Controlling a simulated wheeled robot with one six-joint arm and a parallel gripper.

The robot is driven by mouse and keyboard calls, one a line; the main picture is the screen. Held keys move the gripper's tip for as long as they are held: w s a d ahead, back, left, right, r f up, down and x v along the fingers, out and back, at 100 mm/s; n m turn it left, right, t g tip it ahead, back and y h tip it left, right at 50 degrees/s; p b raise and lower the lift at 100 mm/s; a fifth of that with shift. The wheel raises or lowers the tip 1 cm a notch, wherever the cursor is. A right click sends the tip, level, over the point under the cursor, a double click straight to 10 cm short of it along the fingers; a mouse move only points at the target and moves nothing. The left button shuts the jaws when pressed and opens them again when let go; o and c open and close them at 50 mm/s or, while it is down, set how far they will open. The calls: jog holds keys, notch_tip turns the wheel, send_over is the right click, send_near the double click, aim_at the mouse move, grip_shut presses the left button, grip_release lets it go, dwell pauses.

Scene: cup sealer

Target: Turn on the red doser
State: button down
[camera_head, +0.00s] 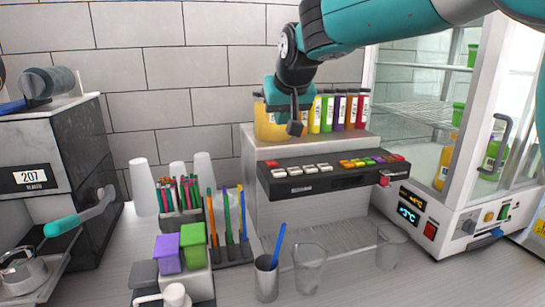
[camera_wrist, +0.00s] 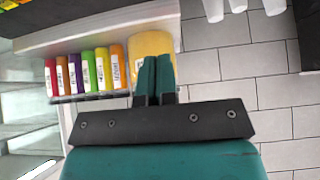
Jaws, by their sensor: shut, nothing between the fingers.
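The doser (camera_head: 251,175) is a grey machine with a dark sloping front panel (camera_head: 337,182) of small white and coloured buttons. A row of coloured buttons (camera_head: 372,161) sits on the panel's right half, and a red part (camera_head: 384,181) shows under its right end. A red bottle (camera_head: 362,109) stands at the right end of the bottle row; it is at the far left of the row in the wrist view (camera_wrist: 50,77). My gripper (camera_head: 295,128) is shut and empty, pointing down above the panel's left part, before the yellow container. Its fingers (camera_wrist: 157,77) are together in the wrist view.
A yellow container (camera_head: 267,122) stands left of the bottles. A glass-doored cabinet (camera_head: 455,191) is close on the right. Clear cups (camera_head: 309,268), a dark cup with a blue stick (camera_head: 266,278) and straw holders (camera_head: 232,251) stand in front. A coffee machine (camera_head: 40,150) is at left.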

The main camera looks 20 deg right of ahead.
jog(key=p, duration=0.5)
send_over(273, 163)
jog(key=s, duration=0.1)
notch_tip(273, 163, down, 7)
jog(key=shift+f, duration=0.15)
notch_tip(273, 163, down, 4)
jog(key=shift+s+r+p, duration=0.15)
jog(key=shift+r+p, duration=0.1)
jog(key=shift+p, duration=0.3)
jog(key=shift+f, duration=0.6)
jog(key=shift+s+f+b, duration=0.15)
jog(key=shift+f+b, duration=0.5)
jog(key=shift+b, duration=0.35)
jog(key=shift+r+p, duration=0.3)
jog(key=shift+p, duration=0.05)
jog(key=shift+r+p, duration=0.45)
jog(key=shift+r, duration=0.4)
